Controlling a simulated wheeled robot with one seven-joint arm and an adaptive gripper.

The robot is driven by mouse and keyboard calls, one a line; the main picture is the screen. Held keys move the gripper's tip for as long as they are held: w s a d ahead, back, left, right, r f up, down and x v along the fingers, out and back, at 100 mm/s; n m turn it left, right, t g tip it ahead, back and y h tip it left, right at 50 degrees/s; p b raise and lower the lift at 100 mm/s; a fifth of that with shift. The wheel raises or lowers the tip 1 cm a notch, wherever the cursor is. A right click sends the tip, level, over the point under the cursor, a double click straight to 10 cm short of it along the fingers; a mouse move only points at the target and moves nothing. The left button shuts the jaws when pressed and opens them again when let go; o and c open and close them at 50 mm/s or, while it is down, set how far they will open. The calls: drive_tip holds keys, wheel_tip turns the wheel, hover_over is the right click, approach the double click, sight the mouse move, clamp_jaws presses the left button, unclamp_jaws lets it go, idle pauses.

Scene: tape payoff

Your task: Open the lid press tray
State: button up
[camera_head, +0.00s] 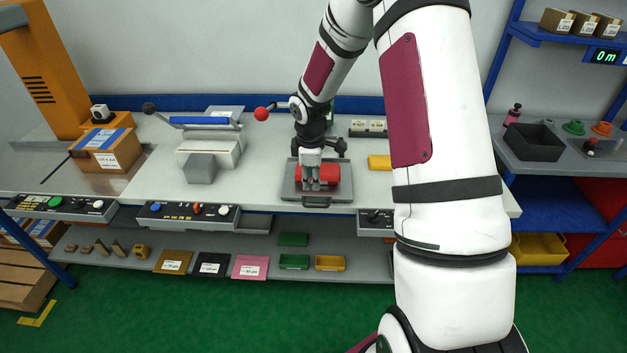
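The lid press tray (342,193) is a flat grey tray on the workbench, with a dark handle (316,202) along its front edge. A red block (331,172) sits on the tray toward the back. My gripper (312,187) points down over the tray, in front of the red part and just behind the handle. Its fingers look close together, but they are too small to tell whether they are open or shut, or touch the handle. My wrist hides the area behind the tray.
A lever with a red ball (262,114) stands behind and left of the tray. A grey machine with a blue bar (200,120) is to the left, a yellow block (379,162) to the right. A control panel (188,213) lines the bench front. My arm covers the right side.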

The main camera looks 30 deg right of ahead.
drive_tip(key=shift+s+a+r+p, duration=0.15)
drive_tip(key=shift+r+p, duration=0.15)
drive_tip(key=shift+r, duration=0.75)
wheel_tip(320, 180, up, 12)
drive_tip(key=s+a, duration=0.1)
drive_tip(key=shift+s, duration=0.35)
drive_tip(key=shift+a, duration=0.15)
drive_tip(key=s+a+r+m+t+b, duration=0.2)
drive_tip(key=s+a+r+m, duration=0.3)
drive_tip(key=s+a+r, duration=0.5)
drive_tip(key=s+a+m+t+b, duration=0.1)
drive_tip(key=s+a+m, duration=0.1)
drive_tip(key=s, duration=0.4)
drive_tip(key=s+a+r+m+t+y+b, duration=0.1)
drive_tip(key=s+m, duration=0.3)
drive_tip(key=s, duration=0.2)
drive_tip(key=shift+a+r, duration=0.25)
drive_tip(key=shift+a, duration=0.1)
